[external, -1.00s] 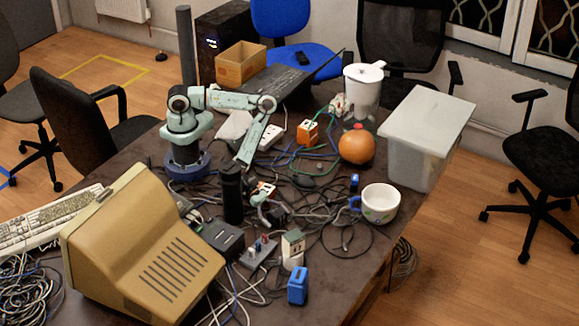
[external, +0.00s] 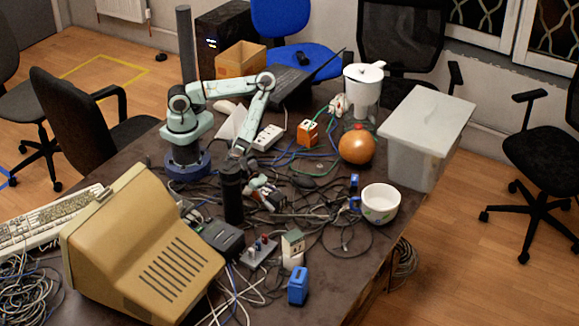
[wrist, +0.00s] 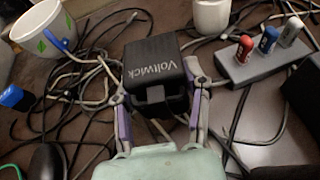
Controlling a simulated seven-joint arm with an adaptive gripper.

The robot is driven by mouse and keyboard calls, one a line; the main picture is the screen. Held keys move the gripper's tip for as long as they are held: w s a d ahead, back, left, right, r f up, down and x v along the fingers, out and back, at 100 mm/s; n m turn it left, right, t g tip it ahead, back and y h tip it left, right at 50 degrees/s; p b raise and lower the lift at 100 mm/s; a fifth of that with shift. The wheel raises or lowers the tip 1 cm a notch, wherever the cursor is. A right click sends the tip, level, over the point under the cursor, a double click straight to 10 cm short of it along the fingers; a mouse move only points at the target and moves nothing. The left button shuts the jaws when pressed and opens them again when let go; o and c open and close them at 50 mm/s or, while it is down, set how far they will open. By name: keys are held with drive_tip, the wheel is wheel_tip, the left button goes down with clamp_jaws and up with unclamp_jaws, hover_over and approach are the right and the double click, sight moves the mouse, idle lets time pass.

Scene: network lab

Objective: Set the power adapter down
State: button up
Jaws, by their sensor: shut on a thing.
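The power adapter (wrist: 160,68) is a black box marked "Voltwick". In the wrist view it sits between the two fingers of my gripper (wrist: 157,95), which is shut on it with one finger along each side. In the external view my gripper (external: 262,190) is low over the cluttered middle of the table, partly hidden behind a black cylinder (external: 231,190). The adapter is hard to make out there among the dark cables. I cannot tell whether its underside touches the table or the cables.
Black cables (wrist: 90,85) surround the adapter. A white mug (external: 380,204), a grey strip with coloured sticks (external: 262,250), a black box (external: 222,237), a blue block (external: 298,286) and an orange ball (external: 357,146) stand around. Bare table shows near the front right edge (external: 340,280).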

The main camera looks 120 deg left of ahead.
drive_tip(key=shift+r, duration=1.4)
drive_tip(key=a+r+m+g+h, duration=0.1)
drive_tip(key=a+r, duration=0.3)
drive_tip(key=r, duration=0.6)
drive_tip(key=a+r+m+h, duration=0.1)
drive_tip(key=a+r, duration=0.2)
drive_tip(key=r, duration=0.7)
wheel_tip(320, 180, up, 3)
drive_tip(key=s+d+m+g+h, duration=0.1)
drive_tip(key=d+m+h, duration=0.2)
drive_tip(key=m+g+h, duration=0.5)
drive_tip(key=m+g, duration=0.1)
hover_over(260, 292)
wheel_tip(260, 292, down, 28)
drive_tip(key=shift+f, duration=2.15)
drive_tip(key=shift+f, duration=0.2)
